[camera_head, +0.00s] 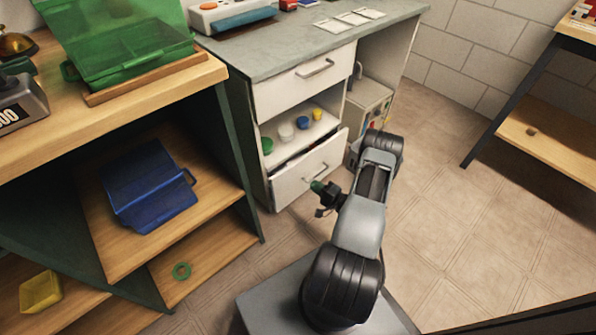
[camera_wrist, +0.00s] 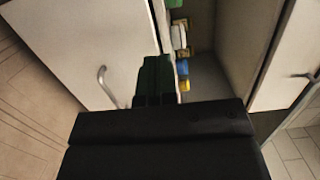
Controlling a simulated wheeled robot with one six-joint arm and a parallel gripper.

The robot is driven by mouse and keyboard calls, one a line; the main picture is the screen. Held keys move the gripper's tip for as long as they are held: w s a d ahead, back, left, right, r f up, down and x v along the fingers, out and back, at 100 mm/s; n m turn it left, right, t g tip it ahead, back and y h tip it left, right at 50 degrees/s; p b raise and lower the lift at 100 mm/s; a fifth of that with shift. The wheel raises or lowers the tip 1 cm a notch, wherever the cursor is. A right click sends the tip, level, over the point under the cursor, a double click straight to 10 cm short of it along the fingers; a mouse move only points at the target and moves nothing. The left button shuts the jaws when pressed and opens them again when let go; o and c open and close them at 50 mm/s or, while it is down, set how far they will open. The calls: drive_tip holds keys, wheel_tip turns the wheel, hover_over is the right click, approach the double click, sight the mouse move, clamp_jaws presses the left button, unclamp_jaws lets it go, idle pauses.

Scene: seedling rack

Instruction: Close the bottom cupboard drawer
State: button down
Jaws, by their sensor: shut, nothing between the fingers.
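The bottom cupboard drawer (camera_head: 308,170) has a white front and stands partly open, with a dark gap along its top edge. Its front also shows in the wrist view (camera_wrist: 85,45), with its curved metal handle (camera_wrist: 106,82). My gripper (camera_head: 319,187) is shut and empty, its green fingertips close in front of the drawer front near the handle. In the wrist view the fingers (camera_wrist: 154,80) overlap the drawer's top edge; I cannot tell whether they touch it.
The top drawer (camera_head: 303,83) is shut. An open shelf between the drawers holds several small pots, including a blue one (camera_head: 303,123). A wooden shelf unit with a blue bin (camera_head: 150,190) stands at left. Tiled floor (camera_head: 440,210) is clear at right.

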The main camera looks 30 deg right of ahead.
wheel_tip(320, 180, down, 2)
drive_tip(key=s+d+f+m+h, duration=0.1)
drive_tip(key=h, duration=0.1)
drive_tip(key=b, duration=0.4)
approach(294, 168)
drive_tip(key=shift+t+h, duration=0.3)
drive_tip(key=shift+t, duration=0.1)
drive_tip(key=w, duration=0.2)
drive_tip(key=w+a, duration=0.1)
drive_tip(key=w, duration=0.4)
drive_tip(key=shift+w+a+f, duration=0.1)
drive_tip(key=shift+a+f, duration=0.05)
drive_tip(key=shift+a, duration=0.25)
drive_tip(key=shift+w, duration=0.1)
